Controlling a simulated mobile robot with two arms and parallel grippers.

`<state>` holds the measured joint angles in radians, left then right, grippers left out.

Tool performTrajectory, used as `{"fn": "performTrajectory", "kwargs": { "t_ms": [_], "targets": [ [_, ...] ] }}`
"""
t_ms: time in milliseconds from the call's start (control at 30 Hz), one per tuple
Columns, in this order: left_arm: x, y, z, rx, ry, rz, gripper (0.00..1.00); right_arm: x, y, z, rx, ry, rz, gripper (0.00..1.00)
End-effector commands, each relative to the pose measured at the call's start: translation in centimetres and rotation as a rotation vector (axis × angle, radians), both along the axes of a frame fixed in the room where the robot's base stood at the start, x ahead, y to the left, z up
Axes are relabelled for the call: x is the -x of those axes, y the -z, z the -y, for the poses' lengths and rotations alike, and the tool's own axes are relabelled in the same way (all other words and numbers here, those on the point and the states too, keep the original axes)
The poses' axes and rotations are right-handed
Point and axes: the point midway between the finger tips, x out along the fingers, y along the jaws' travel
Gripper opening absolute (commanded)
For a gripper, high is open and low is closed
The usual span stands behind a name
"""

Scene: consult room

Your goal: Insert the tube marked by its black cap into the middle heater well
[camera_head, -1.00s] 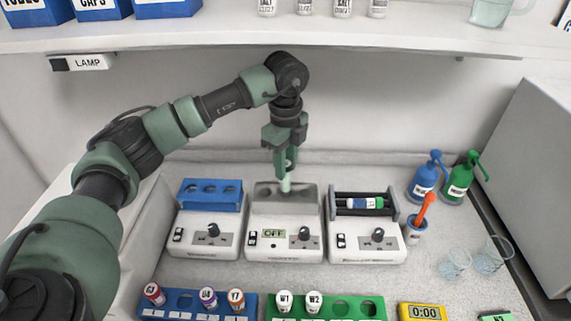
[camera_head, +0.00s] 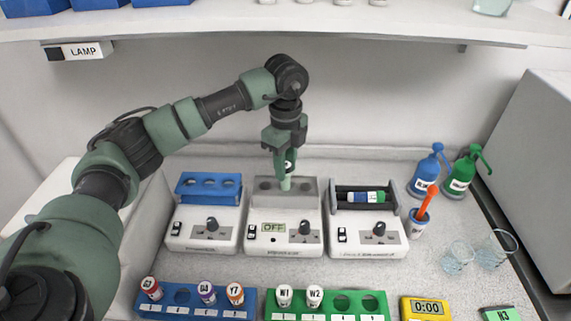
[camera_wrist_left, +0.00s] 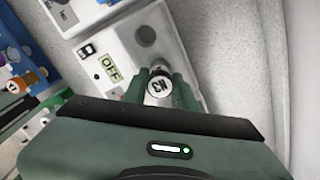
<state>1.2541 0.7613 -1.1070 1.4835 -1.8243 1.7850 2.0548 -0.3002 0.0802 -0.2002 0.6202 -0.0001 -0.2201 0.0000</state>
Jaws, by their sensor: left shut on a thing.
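My left gripper (camera_head: 286,174) is shut on a tube (camera_head: 286,184) and holds it upright over the middle heater. In the left wrist view, the tube's cap (camera_wrist_left: 158,88) shows a white marked top with a dark rim between the fingers. The heater's grey block (camera_head: 256,196) has a row of wells, and the tube's pale lower end meets the block at the middle well. I cannot tell how deep it sits, as the gripper and tube cover that well. The heater (camera_head: 284,240) has a display reading OFF. My right gripper is not in view.
A blue-topped device (camera_head: 203,232) stands left of the heater and a device with a lying tube (camera_head: 367,241) stands right. In front are a blue rack (camera_head: 181,312) and a green rack (camera_head: 328,316) with capped tubes. Bottles and glass beakers (camera_head: 459,257) stand at right.

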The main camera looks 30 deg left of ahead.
Motion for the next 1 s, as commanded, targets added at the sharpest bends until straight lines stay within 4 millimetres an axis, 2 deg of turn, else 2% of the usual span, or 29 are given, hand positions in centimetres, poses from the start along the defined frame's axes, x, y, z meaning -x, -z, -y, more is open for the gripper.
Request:
{"fn": "performTrajectory", "kwargs": {
  "t_ms": [500,800,833,900,933,1000],
  "targets": [
    [0.0,1.9,0.0,0.0,0.0,0.0,0.0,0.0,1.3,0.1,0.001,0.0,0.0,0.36],
    [0.0,2.0,0.0,0.0,0.0,0.0,0.0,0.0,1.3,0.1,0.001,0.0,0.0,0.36],
    [0.0,2.0,0.0,0.0,0.0,0.0,0.3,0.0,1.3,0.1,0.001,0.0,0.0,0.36],
    [0.0,2.0,0.0,0.0,0.0,0.0,0.49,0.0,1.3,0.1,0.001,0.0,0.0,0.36],
    [0.0,2.0,0.0,0.0,0.0,0.0,0.53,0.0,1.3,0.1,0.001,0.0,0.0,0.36],
    [0.0,2.0,0.0,0.0,0.0,0.0,0.53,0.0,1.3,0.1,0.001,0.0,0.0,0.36]
  ]
}}
